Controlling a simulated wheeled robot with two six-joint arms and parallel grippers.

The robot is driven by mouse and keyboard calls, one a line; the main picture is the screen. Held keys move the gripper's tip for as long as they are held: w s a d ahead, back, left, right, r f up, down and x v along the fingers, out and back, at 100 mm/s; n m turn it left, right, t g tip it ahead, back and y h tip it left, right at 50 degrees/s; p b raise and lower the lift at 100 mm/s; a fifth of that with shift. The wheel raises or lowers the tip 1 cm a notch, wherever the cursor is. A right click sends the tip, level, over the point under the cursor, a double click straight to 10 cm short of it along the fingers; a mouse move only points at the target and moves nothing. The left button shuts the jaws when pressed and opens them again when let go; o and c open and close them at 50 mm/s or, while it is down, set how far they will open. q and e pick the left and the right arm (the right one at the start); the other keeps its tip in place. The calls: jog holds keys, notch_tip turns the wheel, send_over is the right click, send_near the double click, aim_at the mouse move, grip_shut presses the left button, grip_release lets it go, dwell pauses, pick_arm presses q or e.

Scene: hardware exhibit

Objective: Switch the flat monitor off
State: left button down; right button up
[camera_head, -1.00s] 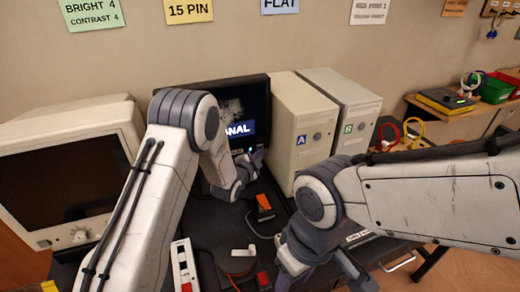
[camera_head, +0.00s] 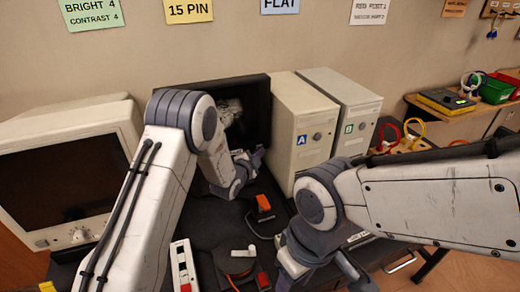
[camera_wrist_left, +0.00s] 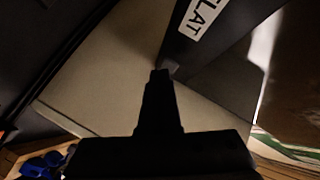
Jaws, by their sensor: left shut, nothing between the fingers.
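The flat monitor (camera_head: 258,92) stands at the back, left of the beige towers, and its visible screen is dark. My left arm hides much of it. My left gripper (camera_head: 256,157) is shut and empty at the monitor's lower right edge. In the left wrist view, the shut fingers (camera_wrist_left: 160,75) end close to the corner of the dark monitor casing (camera_wrist_left: 225,50), which bears a "FLAT" label (camera_wrist_left: 197,22). I cannot tell whether they touch. My right gripper (camera_head: 322,272) is low at the front, partly cut off, and its jaws are unclear.
Tower A (camera_head: 300,125) and tower B (camera_head: 355,115) stand right of the monitor. A large beige monitor (camera_head: 65,175) stands at the left. An orange-tipped connector (camera_head: 263,202) and a white-and-red strip (camera_head: 183,265) lie on the dark table. A side shelf (camera_head: 455,112) is at the right.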

pick_arm(q)
jog(key=shift+s+d, duration=0.15)
jog(key=shift+s, duration=0.35)
jog(key=s+d+b, duration=0.1)
jog(key=s+d, duration=0.1)
jog(key=s, duration=0.3)
jog(key=shift+s+d+b, duration=0.15)
jog(key=shift+s+b, duration=0.15)
jog(key=shift+b, duration=0.05)
